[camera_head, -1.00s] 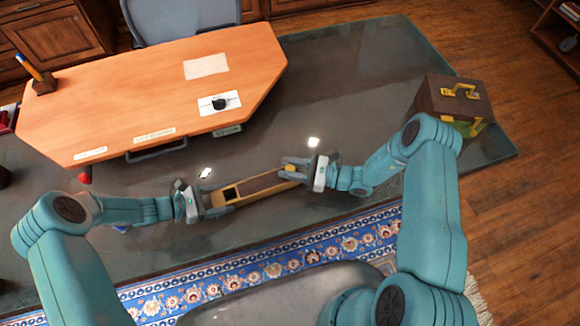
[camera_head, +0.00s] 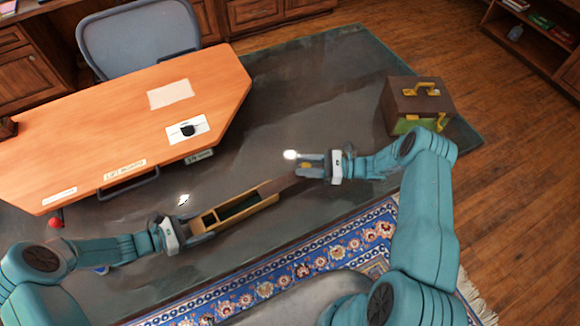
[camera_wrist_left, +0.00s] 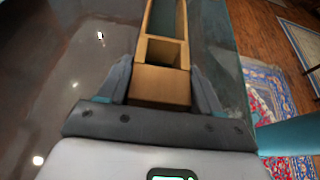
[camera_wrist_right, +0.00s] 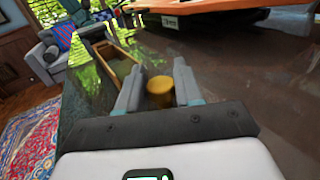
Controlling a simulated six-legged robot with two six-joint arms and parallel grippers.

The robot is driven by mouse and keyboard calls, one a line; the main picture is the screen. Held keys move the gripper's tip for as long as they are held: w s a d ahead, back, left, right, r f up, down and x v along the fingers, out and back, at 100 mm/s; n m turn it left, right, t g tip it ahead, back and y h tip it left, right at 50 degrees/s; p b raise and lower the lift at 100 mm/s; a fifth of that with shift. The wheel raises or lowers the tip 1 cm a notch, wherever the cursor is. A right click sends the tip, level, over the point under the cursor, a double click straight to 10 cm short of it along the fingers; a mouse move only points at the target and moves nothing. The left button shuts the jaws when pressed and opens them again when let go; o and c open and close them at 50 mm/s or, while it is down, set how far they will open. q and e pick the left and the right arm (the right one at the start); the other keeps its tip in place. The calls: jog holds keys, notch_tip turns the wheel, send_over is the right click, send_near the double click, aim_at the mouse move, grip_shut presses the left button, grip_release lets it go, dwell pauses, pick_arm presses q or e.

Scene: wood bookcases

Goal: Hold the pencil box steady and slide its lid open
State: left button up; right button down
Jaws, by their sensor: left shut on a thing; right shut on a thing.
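The wooden pencil box (camera_head: 262,203) lies long and narrow on the dark glossy table, its inside partly uncovered, with a small square compartment at its left end. My left gripper (camera_head: 194,226) is shut on that end; in the left wrist view the fingers (camera_wrist_left: 161,88) sit on both sides of the box's end block (camera_wrist_left: 160,86). The dark lid (camera_head: 289,187) sticks out past the box's right end. My right gripper (camera_head: 312,166) is shut on the lid's yellow knob (camera_wrist_right: 160,88), between the fingers in the right wrist view. The lid itself is mostly hidden there.
An orange desk-shaped board (camera_head: 120,105) with labels and a handle lies behind the box. A brown chest (camera_head: 415,100) with yellow handles stands at the right of the table (camera_head: 330,75). A patterned rug (camera_head: 300,255) lies in front.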

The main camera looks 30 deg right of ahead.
jog(key=c, duration=0.8)
grip_release()
jog(key=shift+c, duration=0.2)
jog(key=v, duration=1.2)
pick_arm(q)
jog(key=o, duration=1.3)
